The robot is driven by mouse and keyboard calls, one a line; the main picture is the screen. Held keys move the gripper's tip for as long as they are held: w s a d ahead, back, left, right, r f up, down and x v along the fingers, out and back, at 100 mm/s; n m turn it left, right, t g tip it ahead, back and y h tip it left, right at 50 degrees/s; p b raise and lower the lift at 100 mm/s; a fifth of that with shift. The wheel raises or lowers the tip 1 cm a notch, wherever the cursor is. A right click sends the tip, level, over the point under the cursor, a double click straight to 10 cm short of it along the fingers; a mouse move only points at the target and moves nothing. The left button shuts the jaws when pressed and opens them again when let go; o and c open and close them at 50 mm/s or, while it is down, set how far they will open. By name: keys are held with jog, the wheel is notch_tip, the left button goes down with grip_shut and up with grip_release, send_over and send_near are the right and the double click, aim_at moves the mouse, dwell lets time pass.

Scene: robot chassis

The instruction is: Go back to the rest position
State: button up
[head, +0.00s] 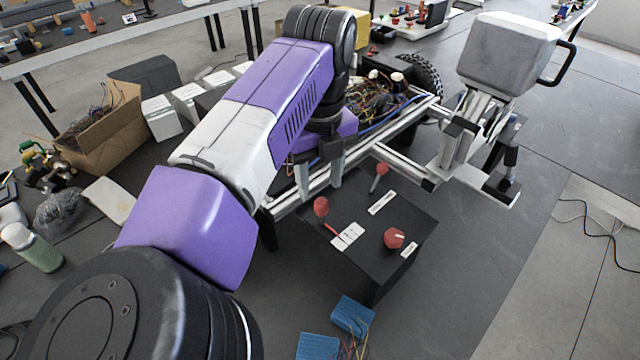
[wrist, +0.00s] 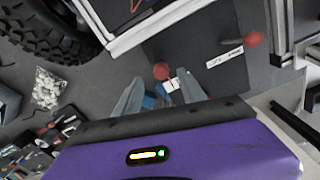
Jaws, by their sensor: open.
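My gripper (head: 319,184) hangs at the end of my purple and white arm, over the near edge of the aluminium-framed chassis (head: 425,115). Its two grey fingers point down and stand apart, with nothing held between them. In the wrist view my gripper (wrist: 160,95) shows the same spread fingers. Below it is a black box (head: 375,270) with red knobs or levers on top, one at the left (head: 321,206), one at the back (head: 381,168) and one at the right (head: 393,238). The gripper appears apart from the box.
A grey camera-like head on a metal post (head: 508,55) stands at the right of the chassis. A large black tyre (wrist: 45,30) is close by in the wrist view. Blue blocks (head: 353,315) lie on the floor in front. A cardboard box (head: 105,130) stands left.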

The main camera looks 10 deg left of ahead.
notch_tip(320, 180, up, 2)
jog(key=shift+r+p, duration=0.15)
jog(key=shift+p, duration=0.2)
